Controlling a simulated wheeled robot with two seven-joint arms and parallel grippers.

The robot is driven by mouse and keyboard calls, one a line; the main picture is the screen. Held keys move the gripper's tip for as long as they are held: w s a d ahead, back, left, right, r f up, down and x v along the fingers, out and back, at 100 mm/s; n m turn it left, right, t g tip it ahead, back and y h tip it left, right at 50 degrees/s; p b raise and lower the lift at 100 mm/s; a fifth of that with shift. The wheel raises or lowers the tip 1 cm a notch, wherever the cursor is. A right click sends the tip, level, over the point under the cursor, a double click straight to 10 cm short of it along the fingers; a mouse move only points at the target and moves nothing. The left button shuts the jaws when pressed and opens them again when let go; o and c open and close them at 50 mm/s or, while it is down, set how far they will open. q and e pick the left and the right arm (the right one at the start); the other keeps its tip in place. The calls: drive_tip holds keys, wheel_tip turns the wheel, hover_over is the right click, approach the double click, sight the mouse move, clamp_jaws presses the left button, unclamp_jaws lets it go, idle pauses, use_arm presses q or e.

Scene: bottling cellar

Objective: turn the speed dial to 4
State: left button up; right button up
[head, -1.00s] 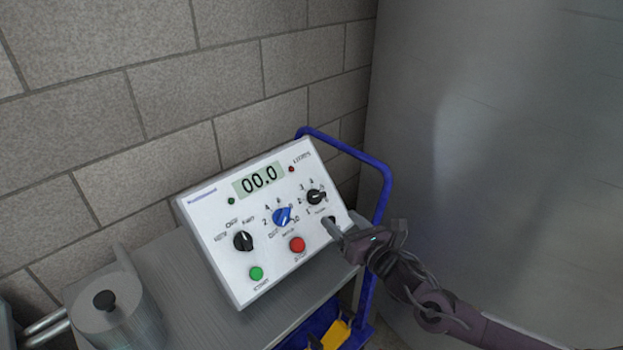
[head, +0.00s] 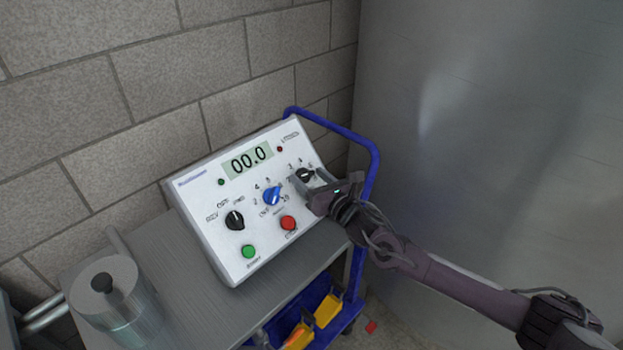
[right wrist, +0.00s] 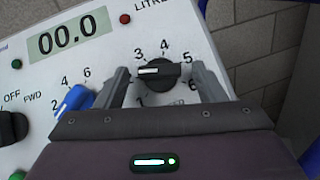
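A white control box (head: 205,243) stands tilted on a cart. A black dial (right wrist: 160,76) marked 1 to 6 sits at its right side; it also shows in the head view (head: 305,175). Its white pointer mark faces left, below the 3, toward where my left-hand finger covers the scale. The 4 is at its top. My right gripper (right wrist: 159,70) is open, one finger on each side of this dial, with small gaps visible. It also shows in the head view (head: 311,183). My left gripper is out of view.
Left of the black dial is a blue dial (head: 271,196), with a red button (head: 288,223) below. Another black dial (head: 235,220) and a green button (head: 248,251) are farther left. The display (head: 248,160) reads 00.0.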

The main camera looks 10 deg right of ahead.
drive_tip(key=c, duration=0.9)
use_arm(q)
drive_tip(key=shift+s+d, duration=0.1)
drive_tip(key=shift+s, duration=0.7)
